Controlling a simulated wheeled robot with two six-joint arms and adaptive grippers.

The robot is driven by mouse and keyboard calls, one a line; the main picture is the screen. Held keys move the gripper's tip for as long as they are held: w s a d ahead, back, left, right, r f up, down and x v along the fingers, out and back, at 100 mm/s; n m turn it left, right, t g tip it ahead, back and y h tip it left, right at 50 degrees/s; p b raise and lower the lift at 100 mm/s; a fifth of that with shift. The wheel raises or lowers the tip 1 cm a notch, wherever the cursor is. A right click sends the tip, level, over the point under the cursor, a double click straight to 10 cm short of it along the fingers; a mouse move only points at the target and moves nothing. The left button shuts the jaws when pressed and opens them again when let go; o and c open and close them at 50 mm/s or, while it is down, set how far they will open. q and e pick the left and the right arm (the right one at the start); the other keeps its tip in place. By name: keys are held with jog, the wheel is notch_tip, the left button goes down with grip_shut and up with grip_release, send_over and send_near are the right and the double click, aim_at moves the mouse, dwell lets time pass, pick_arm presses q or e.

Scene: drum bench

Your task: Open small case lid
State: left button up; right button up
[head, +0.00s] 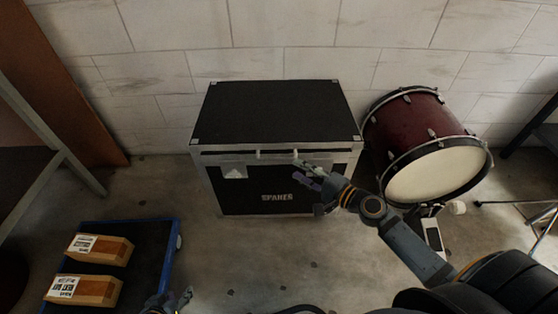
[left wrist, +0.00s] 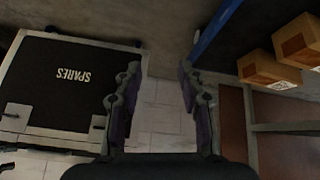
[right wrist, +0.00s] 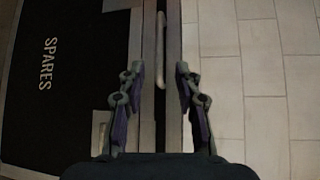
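The small case is a black box marked SPARES (head: 277,197) with silver edges, standing against the wall. Its flat black lid (head: 275,112) looks down, and a pale bar handle (head: 277,154) runs along the front edge. The handle also shows in the right wrist view (right wrist: 160,50). My right gripper (head: 303,170) is at the case's front near the handle's right end. In the right wrist view it is open (right wrist: 158,75), with the handle ahead between its fingers; contact is unclear. My left gripper (head: 182,298) is low at the bottom edge; its wrist view shows it open and empty (left wrist: 159,72).
A dark red drum (head: 425,145) lies on its side right of the case, near my right arm. A blue-edged cart (head: 130,228) with two cardboard boxes (head: 100,249) stands front left. A metal frame (head: 50,135) is at far left. The floor before the case is mostly clear.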

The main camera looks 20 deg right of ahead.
aim_at(278, 159)
jog(key=x, duration=0.3)
jog(key=shift+r, duration=0.15)
pick_arm(q)
jog(key=shift+s+d+f+g, duration=0.1)
jog(key=shift+s+f+g, duration=0.25)
jog(key=shift+s, duration=0.3)
jog(key=shift+s+f+g, duration=0.15)
jog(key=shift+s+f, duration=0.25)
jog(key=shift+s, duration=0.2)
pick_arm(e)
jog(key=x, duration=0.6)
jog(key=shift+w+a+f, duration=0.1)
jog(key=shift+w+f, duration=0.1)
jog(key=shift+w, duration=0.1)
grip_shut()
